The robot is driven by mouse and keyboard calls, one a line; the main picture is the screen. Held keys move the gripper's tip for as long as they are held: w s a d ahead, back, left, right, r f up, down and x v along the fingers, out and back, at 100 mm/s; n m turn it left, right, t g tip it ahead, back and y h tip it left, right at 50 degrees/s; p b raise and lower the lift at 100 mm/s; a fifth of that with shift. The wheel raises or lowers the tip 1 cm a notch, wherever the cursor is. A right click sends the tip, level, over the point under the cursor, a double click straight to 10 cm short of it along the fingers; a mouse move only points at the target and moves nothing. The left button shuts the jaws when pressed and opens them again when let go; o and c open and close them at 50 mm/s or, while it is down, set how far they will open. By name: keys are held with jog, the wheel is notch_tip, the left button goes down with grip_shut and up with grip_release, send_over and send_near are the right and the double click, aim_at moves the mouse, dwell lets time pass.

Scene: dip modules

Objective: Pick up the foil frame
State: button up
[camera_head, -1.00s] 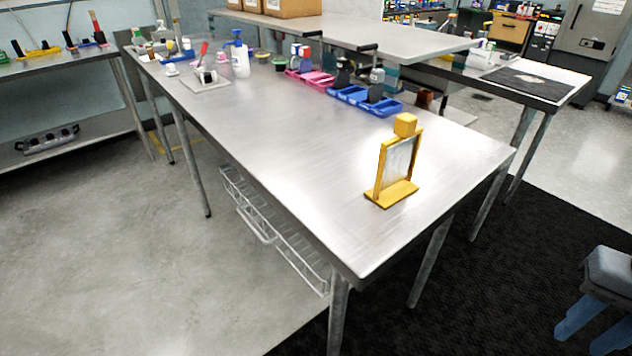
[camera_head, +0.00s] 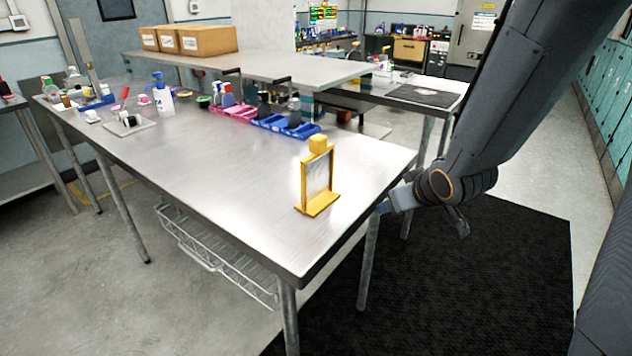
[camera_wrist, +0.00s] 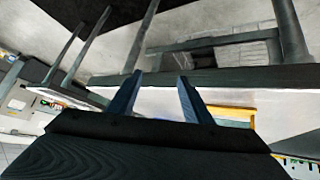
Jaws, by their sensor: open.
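The foil frame (camera_head: 318,180) is a yellow upright frame with a grey, shiny panel, a yellow block on top and a flat yellow base. It stands on the near right part of the metal table (camera_head: 220,185). My gripper (camera_head: 424,212) is just off the table's right edge, to the right of the frame and apart from it. In the wrist view my gripper's two fingers (camera_wrist: 158,98) are spread with nothing between them. A yellow piece, seemingly part of the frame, shows at the right in that view, partly hidden behind my gripper.
Blue bins (camera_head: 285,126) and pink bins (camera_head: 233,113) stand along the table's back edge, under a raised shelf (camera_head: 300,66). A spray bottle (camera_head: 163,97) and small containers are at the far left. The table around the frame is clear. A wire basket (camera_head: 215,255) hangs below.

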jog(key=w+a+r+n+t+y, duration=0.1)
jog(key=a, duration=0.1)
jog(key=w+a+r+n+t+y, duration=0.1)
jog(key=a+r+y, duration=0.1)
jog(key=w+a+r+t+y+p, duration=0.1)
jog(key=r, duration=0.1)
jog(key=shift+a+r+n+y, duration=0.2)
jog(key=shift+a+n+y, duration=0.2)
jog(key=s+a+r+n+y, duration=0.3)
jog(key=s+a+r+y, duration=0.1)
jog(key=a+r+y, duration=0.35)
jog(key=p+x, duration=0.3)
jog(key=x, duration=0.8)
jog(key=shift+w+d, duration=0.35)
jog(key=shift+w, duration=0.05)
grip_shut()
